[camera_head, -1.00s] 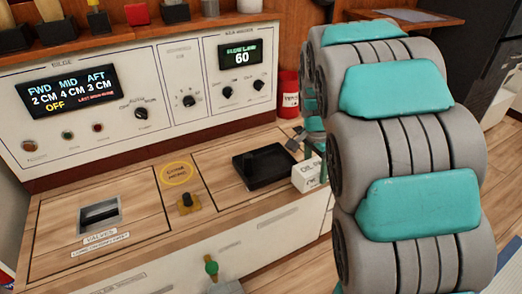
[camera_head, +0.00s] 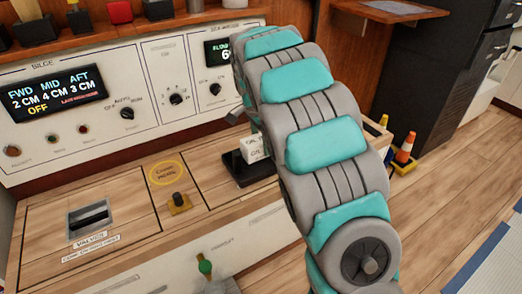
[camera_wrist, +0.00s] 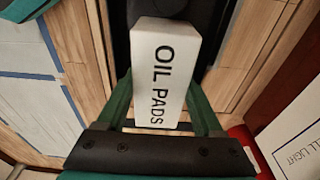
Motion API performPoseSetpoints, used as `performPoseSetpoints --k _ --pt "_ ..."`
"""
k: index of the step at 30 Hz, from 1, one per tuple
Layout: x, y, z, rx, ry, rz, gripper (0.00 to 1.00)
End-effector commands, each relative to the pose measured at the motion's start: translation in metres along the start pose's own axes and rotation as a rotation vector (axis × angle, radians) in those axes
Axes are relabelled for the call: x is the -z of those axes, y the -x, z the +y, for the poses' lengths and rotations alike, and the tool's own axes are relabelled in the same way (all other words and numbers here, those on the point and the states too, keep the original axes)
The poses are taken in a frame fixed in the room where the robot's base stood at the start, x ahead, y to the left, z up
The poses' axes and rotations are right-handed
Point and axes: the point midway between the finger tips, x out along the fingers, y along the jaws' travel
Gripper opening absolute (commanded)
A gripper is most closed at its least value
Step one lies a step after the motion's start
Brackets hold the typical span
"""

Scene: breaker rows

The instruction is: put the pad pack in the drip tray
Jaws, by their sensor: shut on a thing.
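The pad pack (camera_head: 256,148) is a small white box, lettered OIL PADS in the wrist view (camera_wrist: 165,60). My gripper (camera_wrist: 160,88) is shut on it, with a green finger on each side. In the head view the pack shows over the black drip tray (camera_head: 235,172), and my arm hides most of the gripper. The tray lies on the wooden counter. Its dark surface shows behind the pack in the wrist view (camera_wrist: 212,28). I cannot tell whether the pack touches the tray.
The control panel (camera_head: 60,130) rises behind the counter. A green-topped lever (camera_head: 205,267) stands at the front. Small cones (camera_head: 404,150) stand at right. A red object (camera_wrist: 240,138) shows in the wrist view.

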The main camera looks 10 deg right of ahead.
Motion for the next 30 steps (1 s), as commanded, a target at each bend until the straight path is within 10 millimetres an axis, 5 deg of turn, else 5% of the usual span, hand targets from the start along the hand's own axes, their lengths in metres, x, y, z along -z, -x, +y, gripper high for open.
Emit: performPoseSetpoints --k 10,21,22,30 --pt "-0.004 -0.033 -0.001 0.001 0.001 0.001 0.05" --pt "-0.005 -0.037 -0.001 0.001 0.000 0.001 0.05" --pt "-0.005 -0.037 -0.001 0.001 0.000 0.001 0.71" --pt "-0.005 -0.037 -0.001 0.001 0.000 0.001 0.98"
